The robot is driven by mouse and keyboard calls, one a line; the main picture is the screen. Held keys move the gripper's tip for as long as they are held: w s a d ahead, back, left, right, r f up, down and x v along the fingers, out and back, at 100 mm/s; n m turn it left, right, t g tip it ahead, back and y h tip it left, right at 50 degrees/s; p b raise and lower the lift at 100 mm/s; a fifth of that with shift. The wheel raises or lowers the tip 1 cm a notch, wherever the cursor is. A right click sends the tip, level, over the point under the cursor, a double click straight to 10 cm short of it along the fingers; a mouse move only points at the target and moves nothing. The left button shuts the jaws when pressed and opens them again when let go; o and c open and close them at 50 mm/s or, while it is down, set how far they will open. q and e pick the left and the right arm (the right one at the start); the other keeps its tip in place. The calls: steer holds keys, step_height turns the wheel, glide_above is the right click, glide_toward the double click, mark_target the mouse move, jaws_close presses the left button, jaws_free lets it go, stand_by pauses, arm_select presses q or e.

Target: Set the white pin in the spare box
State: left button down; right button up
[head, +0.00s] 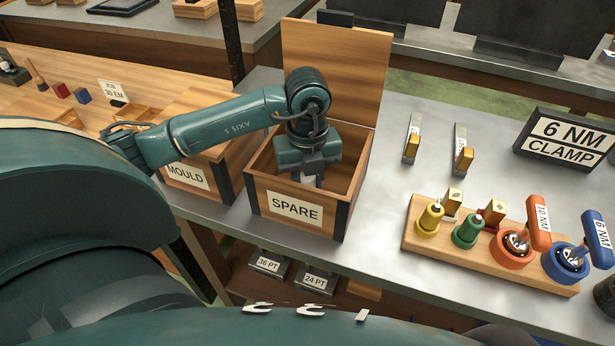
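The spare box (256,188) is an open wooden box with dark corner edging and a SPARE label on its front. Its lid (336,70) stands raised at the back. My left gripper (309,179) points down inside the box opening, its fingers partly below the front rim. A small pale piece shows between the fingertips, which may be the white pin. The front wall hides its lower end, and I cannot tell if the fingers grip it or whether it touches the floor of the box. My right gripper is not in view.
The mould box (187,176) stands just left, under my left arm. A wooden rack (480,262) with yellow, green, orange and blue tools is at right. Grey bench between is clear.

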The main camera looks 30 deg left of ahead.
arm_select(q)
steer(key=shift+f, duration=0.1)
steer(key=c, duration=1.6)
jaws_free()
steer(key=o, duration=0.5)
steer(key=shift+r, duration=0.3)
step_height(320, 180, up, 12)
steer(key=shift+f, duration=0.15)
steer(key=shift+s, duration=0.1)
